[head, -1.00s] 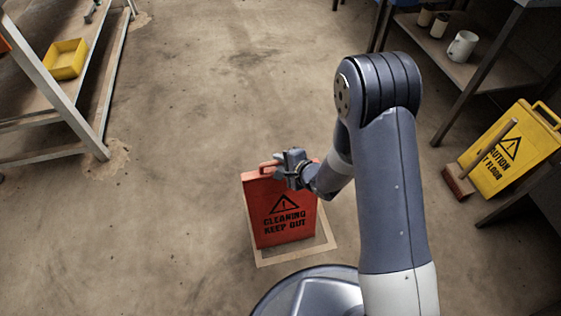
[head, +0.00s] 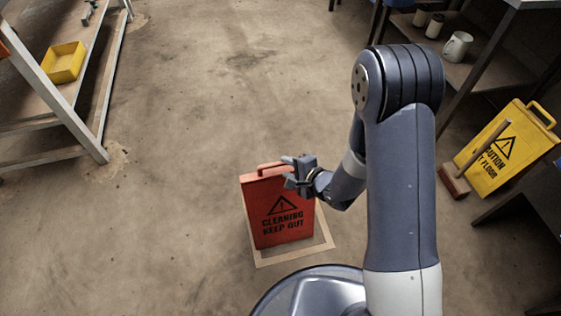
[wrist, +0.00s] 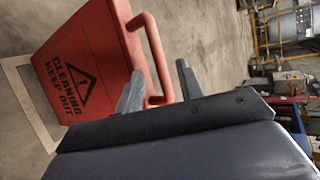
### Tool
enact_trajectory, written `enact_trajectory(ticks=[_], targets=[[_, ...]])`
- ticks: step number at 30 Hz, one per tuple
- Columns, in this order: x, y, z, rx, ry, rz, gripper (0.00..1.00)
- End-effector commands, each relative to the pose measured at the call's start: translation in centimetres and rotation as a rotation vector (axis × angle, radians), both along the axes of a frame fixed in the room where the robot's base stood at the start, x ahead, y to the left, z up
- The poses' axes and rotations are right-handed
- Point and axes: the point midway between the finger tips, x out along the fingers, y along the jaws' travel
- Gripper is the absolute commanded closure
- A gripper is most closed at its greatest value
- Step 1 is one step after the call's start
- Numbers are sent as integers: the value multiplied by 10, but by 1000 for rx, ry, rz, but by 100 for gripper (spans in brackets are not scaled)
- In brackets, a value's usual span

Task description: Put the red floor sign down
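The red floor sign (head: 278,212), marked "CLEANING KEEP OUT", stands upright on the floor within a pale square outline (head: 325,238). In the wrist view the sign (wrist: 92,60) fills the left side, with its red handle (wrist: 153,45) beyond my fingers. My gripper (head: 289,171) is just right of the handle in the head view. In the wrist view my gripper (wrist: 160,68) has its two fingers spread, with nothing clamped between them. The sign's rear foot is hidden.
A yellow caution sign (head: 508,150) and a brush (head: 456,184) stand at the right. A shelf (head: 98,110) with a yellow bin (head: 64,63) is at the left. A bench (head: 473,75) with mugs is at the upper right. The middle floor is clear.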

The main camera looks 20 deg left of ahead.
Motion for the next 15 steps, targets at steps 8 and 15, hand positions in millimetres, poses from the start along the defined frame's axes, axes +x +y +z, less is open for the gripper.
enact_trajectory(ticks=[8,15], targets=[[-23,-38,28,0,-1,-2,64],[-29,-46,33,0,0,1,64]])
